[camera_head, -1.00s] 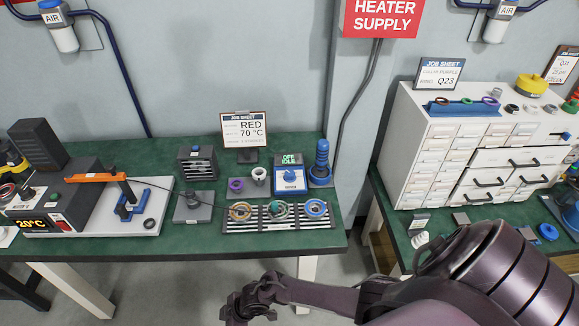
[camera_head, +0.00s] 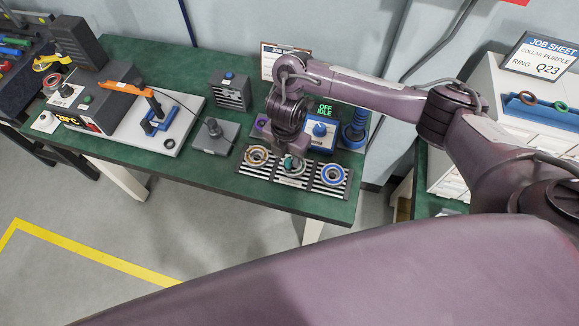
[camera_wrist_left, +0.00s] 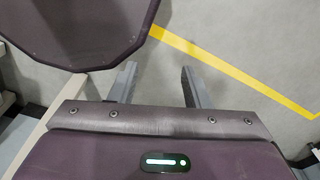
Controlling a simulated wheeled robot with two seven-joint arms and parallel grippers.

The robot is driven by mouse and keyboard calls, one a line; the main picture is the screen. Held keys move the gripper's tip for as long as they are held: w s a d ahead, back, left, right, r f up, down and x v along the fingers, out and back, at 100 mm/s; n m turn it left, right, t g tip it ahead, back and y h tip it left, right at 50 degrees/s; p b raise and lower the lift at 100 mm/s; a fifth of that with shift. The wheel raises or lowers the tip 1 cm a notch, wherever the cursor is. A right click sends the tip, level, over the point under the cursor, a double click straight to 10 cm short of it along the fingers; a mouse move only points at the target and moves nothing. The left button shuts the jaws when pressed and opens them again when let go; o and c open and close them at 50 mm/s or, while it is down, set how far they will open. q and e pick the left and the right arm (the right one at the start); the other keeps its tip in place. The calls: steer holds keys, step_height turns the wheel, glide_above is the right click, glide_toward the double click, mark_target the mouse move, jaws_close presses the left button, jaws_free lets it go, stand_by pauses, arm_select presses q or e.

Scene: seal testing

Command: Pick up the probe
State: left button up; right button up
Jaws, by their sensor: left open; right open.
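My right gripper (camera_head: 290,154) points down over the middle of the striped rack (camera_head: 255,173) on the green table. Its fingers are small and partly hidden by the wrist. A teal-topped piece (camera_head: 291,163) at the middle ring is right under it; I cannot tell whether they touch. No thing is clearly marked as the probe, and I cannot tell whether this piece is it. A tan ring (camera_head: 257,155) and a blue ring (camera_head: 333,174) lie either side. My left gripper (camera_wrist_left: 156,75) is open and empty over the floor in the left wrist view.
The table's front strip is clear.

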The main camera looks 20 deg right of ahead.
mark_target(288, 160)
steer(key=f, duration=0.3)
steer(key=shift+s+d+f, duration=0.25)
steer(key=shift+f, duration=0.55)
steer(key=shift+a+f, duration=0.1)
jaws_close()
arm_select(q)
steer(key=shift+w+d+f, duration=0.2)
steer(key=shift+w+d, duration=0.3)
steer(key=shift+d, duration=0.05)
